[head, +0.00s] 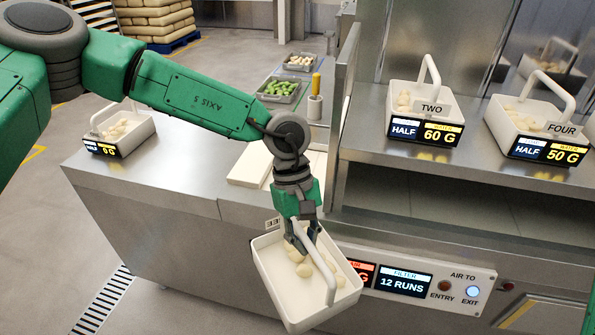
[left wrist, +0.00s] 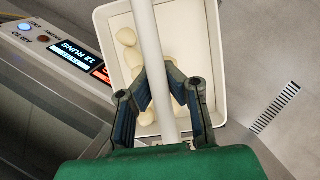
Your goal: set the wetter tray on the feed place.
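My left gripper (head: 303,240) is shut on the handle of a white tray (head: 268,268) holding several pale filled pasta pieces. The tray hangs tilted in front of the bench edge; any name on it is hidden. In the left wrist view, the fingers (left wrist: 163,95) close on both sides of its handle (left wrist: 152,50). Tray TWO (head: 433,95), with a 60 G display, and tray FOUR (head: 525,118), with a 50 G display, stand on the right shelf. Another tray (head: 137,128), with a 0 G display, stands at the bench's left end. My right gripper is out of view.
The steel bench top (head: 185,170) is clear between the left tray and a pale board (head: 248,168). A control panel (head: 420,285) reads 12 RUNS, with the EXIT lamp lit blue. Vegetable bins (head: 281,90) stand behind.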

